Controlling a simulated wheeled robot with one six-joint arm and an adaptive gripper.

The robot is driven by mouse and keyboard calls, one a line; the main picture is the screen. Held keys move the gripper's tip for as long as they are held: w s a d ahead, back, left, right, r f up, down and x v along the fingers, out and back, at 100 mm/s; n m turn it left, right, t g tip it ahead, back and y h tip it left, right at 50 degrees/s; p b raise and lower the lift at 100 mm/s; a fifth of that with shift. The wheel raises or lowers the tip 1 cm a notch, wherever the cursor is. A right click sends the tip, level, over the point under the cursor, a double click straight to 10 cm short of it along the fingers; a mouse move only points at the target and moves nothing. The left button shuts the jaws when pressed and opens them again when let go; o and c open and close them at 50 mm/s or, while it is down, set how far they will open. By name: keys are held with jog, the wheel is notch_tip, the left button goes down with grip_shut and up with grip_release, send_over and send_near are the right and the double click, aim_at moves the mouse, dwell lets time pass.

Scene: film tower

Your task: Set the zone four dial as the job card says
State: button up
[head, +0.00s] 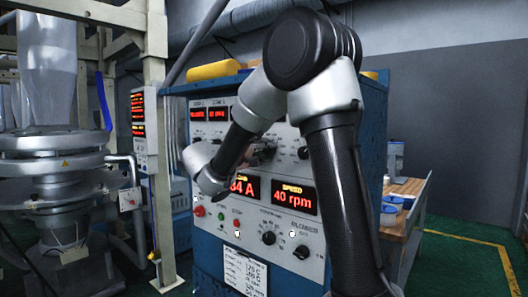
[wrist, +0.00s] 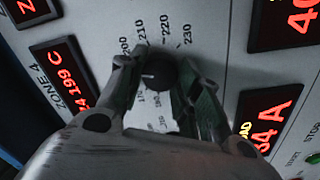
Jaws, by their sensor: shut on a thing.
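My gripper (wrist: 163,80) is shut on the black zone four dial (wrist: 157,72), one finger on each side of its knob. A short white mark shows on the knob; I cannot tell exactly which number it points to. The printed scale shows 200, 210, 220 and 230 around the far side; other numbers are partly hidden by the fingers. The red ZONE 4 display (wrist: 62,78) beside it appears to read 199 C. In the head view my gripper (head: 262,153) is at the panel, partly behind my arm. The white job card (head: 245,272) is low on the panel, its text too small to read surely.
The blue control cabinet (head: 370,150) also carries a 40 rpm speed display (head: 295,198), a load display (head: 245,187), lower dials (head: 269,238) and a red button (head: 199,211). A wooden bench (head: 408,190) stands right. Machinery (head: 60,170) stands left. Green floor is clear at right.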

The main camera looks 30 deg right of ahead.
dwell(0.4)
jog(key=o, duration=1)
jog(key=shift+o, duration=0.2)
jog(key=shift+a, duration=0.1)
jog(key=v, duration=1.2)
